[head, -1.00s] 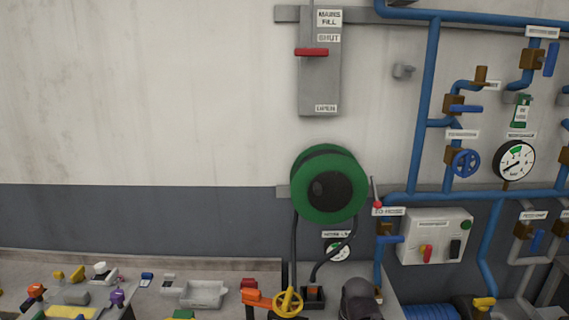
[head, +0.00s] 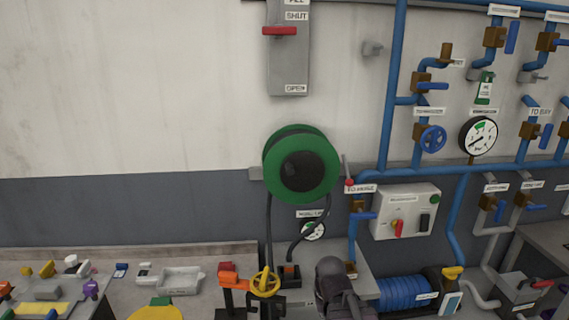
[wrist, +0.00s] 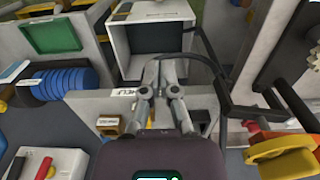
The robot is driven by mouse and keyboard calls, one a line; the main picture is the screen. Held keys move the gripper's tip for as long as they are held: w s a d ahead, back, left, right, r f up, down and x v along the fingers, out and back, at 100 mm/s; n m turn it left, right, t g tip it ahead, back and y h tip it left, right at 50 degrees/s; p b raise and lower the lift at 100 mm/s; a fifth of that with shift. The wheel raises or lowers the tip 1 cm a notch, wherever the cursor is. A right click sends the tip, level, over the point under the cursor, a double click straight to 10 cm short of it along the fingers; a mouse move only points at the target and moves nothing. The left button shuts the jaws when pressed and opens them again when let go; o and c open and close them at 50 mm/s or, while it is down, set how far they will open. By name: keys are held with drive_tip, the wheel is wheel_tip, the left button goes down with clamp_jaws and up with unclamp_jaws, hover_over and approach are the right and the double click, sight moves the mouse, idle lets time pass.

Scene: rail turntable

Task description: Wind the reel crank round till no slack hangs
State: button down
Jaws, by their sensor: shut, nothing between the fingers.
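The green hose reel (head: 326,170) with a dark hub is mounted on the wall in the head view. A thin grey crank lever with a red knob (head: 349,183) shows at its right edge. Dark hose (head: 268,225) hangs below the reel in two runs towards a small dark box (head: 289,277) on the bench, the right run curving. My gripper (wrist: 160,66) is shut and empty in the wrist view, its fingertips together, clear of the reel. The reel and crank cannot be made out in the wrist view. My dark arm end (head: 335,285) shows low in the head view.
Blue pipes with valves (head: 432,138) and a grey switch panel (head: 404,209) are right of the reel. A yellow handwheel (head: 264,283) stands below it. A blue coil (head: 403,292) lies lower right. The wall left of the reel is clear.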

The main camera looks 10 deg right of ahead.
idle(0.3)
drive_tip(key=c, duration=0.7)
unclamp_jaws()
drive_tip(key=shift+w+r, duration=0.1)
drive_tip(key=shift+o, duration=1.3)
drive_tip(key=shift+w+r+p, duration=0.15)
drive_tip(key=shift+r+p, duration=0.05)
drive_tip(key=shift+p, duration=0.15)
drive_tip(key=n+t+h+p, duration=0.8)
drive_tip(key=t+h+p, duration=0.4)
drive_tip(key=p, duration=0.5)
approach(290, 170)
drive_tip(key=a, duration=0.2)
drive_tip(key=shift+s+a, duration=0.25)
drive_tip(key=shift+s, duration=0.25)
drive_tip(key=shift+w+d, duration=0.1)
drive_tip(key=shift+d, duration=0.05)
drive_tip(key=shift+f+b+x, duration=0.1)
drive_tip(key=shift+b+x, duration=0.3)
drive_tip(key=shift+x, duration=3)
drive_tip(key=shift+f+b+x, duration=0.15)
drive_tip(key=shift+b+x, duration=0.2)
drive_tip(key=shift+x, duration=3.1)
